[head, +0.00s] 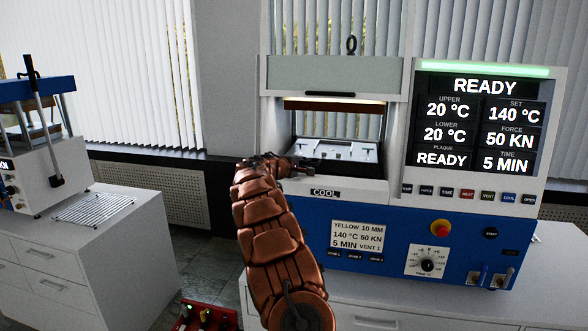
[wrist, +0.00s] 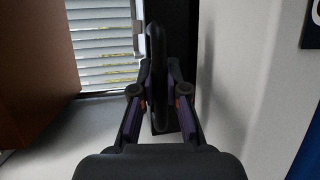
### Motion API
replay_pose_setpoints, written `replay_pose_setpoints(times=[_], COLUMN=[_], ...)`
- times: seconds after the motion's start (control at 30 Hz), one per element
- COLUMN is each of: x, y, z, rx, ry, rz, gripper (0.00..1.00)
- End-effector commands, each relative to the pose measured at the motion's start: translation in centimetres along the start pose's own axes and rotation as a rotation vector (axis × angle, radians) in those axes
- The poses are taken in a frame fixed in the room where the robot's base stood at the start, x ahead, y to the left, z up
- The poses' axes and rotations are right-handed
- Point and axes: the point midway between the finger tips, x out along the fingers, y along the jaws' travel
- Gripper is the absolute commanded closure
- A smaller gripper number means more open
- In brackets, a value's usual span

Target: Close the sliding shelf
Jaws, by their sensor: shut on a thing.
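The press (head: 472,215) stands at centre right, with an opening below its raised guard (head: 335,72). Inside the opening the sliding shelf (head: 340,151) shows as a pale grey plate with small dark fittings. My gripper (head: 312,164) is at the front left of this opening, and my copper-coloured arm reaches up to it. In the wrist view my gripper (wrist: 160,100) is shut on a dark upright looped handle (wrist: 157,42), between its two fingers. How the handle joins the shelf is hidden.
The press panel (head: 485,125) reads READY. A second, smaller press (head: 45,165) stands on a white cabinet at left, with a wire rack (head: 95,208) beside it. A red box (head: 205,316) with knobs is low at bottom. Floor shows between the cabinets.

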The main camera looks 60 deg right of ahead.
Motion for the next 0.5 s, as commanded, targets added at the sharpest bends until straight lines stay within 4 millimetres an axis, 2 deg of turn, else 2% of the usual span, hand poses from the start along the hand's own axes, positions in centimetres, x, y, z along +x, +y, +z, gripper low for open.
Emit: replay_pose_setpoints(times=[0.2, 0.23, 0.43, 0.5], x=[-0.4, -0.4, -0.7, -0.8], y=[0.3, 0.3, 0.2, 0.2], z=[-0.4, -0.5, -0.8, -0.9], rx=[-0.001, -0.001, -0.002, -0.002], ry=[0.007, 0.008, 0.012, 0.013], rz=[0.004, 0.004, 0.004, 0.004], gripper=[1.0, 0.84, 0.63, 0.61])
